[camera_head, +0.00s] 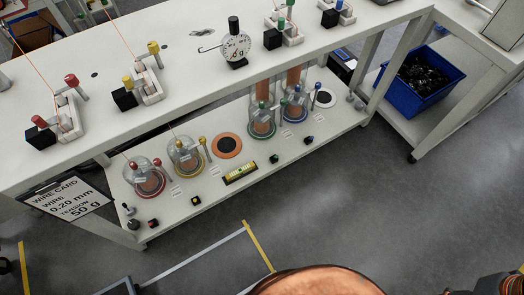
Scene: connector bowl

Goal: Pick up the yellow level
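The yellow level (240,173) is a short yellow bar with dark parts. It lies tilted near the front edge of the lower shelf, in front of an orange-brown disc with a dark centre. No gripper fingers can be made out in the head view, so I cannot see what my gripper holds or where it is relative to the level.
On the lower shelf (208,210), glass-domed spools stand left (186,157) and right (262,122) of the orange-brown disc (227,145). The upper shelf (190,75) overhangs behind. A blue bin (420,105) stands at right. A large copper-coloured rounded object (318,282) fills the bottom centre.

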